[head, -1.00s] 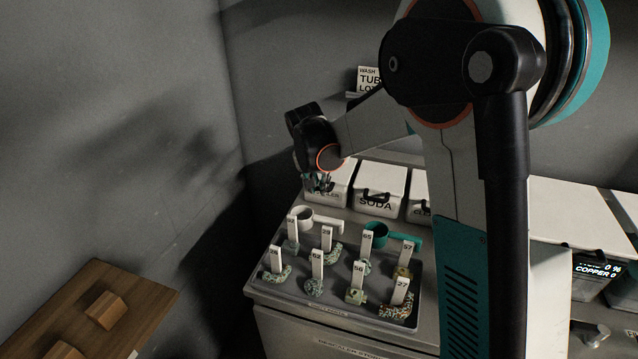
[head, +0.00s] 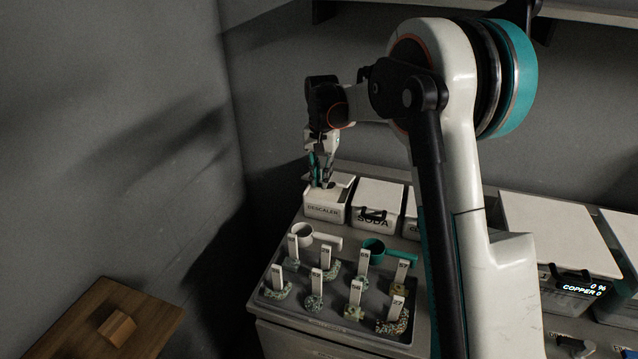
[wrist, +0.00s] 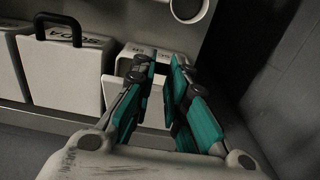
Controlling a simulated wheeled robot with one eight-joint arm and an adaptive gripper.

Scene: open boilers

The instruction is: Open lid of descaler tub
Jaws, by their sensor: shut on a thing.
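The white descaler tub (head: 325,211) stands at the back left of the counter, with its label facing front. My gripper (head: 321,184) points down at the top of the tub and is shut on the lid's dark handle, which the fingers mostly hide.
The soda tub (head: 377,199) with a black handle stands close on the right. In front, a grey tray (head: 335,318) holds numbered samples, a white scoop (head: 303,234) and a teal scoop (head: 376,247). A wall is close on the left. A wooden table (head: 150,312) is at lower left.

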